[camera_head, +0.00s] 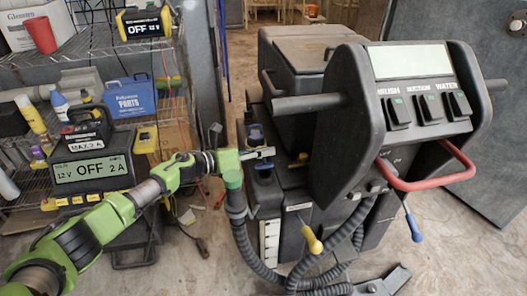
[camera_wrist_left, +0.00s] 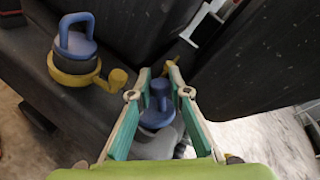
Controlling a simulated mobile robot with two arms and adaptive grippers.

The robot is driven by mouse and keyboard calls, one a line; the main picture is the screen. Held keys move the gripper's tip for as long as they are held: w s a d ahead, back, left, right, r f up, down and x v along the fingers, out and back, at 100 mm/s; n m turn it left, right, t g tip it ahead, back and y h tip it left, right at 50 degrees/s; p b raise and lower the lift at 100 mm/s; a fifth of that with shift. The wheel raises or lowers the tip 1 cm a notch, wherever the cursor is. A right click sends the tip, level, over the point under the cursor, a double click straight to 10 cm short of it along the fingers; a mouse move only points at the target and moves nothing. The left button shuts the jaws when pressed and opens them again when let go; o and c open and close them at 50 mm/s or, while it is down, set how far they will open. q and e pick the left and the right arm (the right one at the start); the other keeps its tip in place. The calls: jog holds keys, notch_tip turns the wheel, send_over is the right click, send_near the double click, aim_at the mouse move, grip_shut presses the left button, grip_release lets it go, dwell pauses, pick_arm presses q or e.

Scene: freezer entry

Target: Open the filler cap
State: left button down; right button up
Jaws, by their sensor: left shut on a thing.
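A dark scrubbing machine (camera_head: 300,150) stands in the middle of the head view. My left gripper (camera_head: 266,154) reaches in from the left over its near left edge. In the left wrist view, my left gripper (camera_wrist_left: 158,92) has its two teal-padded fingers on either side of a small blue cap (camera_wrist_left: 156,115) and is shut on it. The cap's blue handle part sits between the fingertips. In the head view the cap (camera_head: 263,168) is partly covered by the gripper. A second blue cap (camera_wrist_left: 76,42) with a yellow collar sits beside it, closed. My right gripper is out of view.
A wire shelf (camera_head: 90,45) with a charger marked OFF (camera_head: 90,170), a blue parts box (camera_head: 128,98) and bottles stands at left. A red handle (camera_head: 430,180) and grey hoses (camera_head: 265,265) are on the machine. Some floor is free at right.

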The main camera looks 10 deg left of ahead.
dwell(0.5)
pick_arm(q)
jog(key=c, duration=1.9)
grip_release()
jog(key=v, duration=1.2)
